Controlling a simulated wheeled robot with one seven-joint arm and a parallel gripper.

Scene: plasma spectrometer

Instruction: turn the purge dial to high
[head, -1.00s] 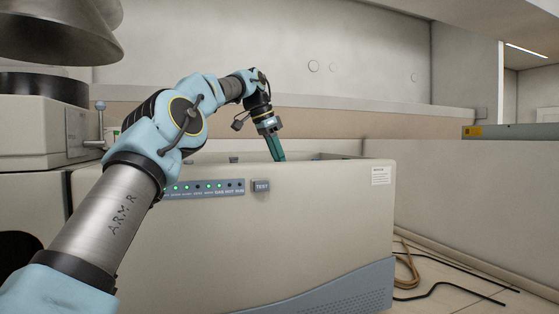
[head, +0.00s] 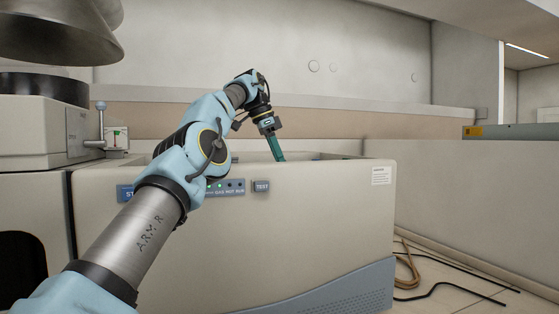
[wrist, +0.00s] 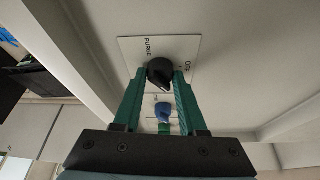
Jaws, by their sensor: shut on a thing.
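The purge dial (wrist: 160,72) is a black knob on a white plate (wrist: 184,46) in the wrist view. The plate reads PURGE on its left and OFF on its right. The dial's narrow end points down and slightly right, between my fingers. My gripper (wrist: 162,80) has its two green fingers on either side of the dial, shut on it. In the head view my gripper (head: 279,155) reaches down behind the front top edge of the spectrometer (head: 330,210). The dial is hidden there.
A blue knob-like part (wrist: 163,110) and a green part lie below the dial between my fingers. The spectrometer's front has a TEST button (head: 262,186) and lights partly covered by my arm. Cables (head: 450,288) lie on the right. A wall stands behind.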

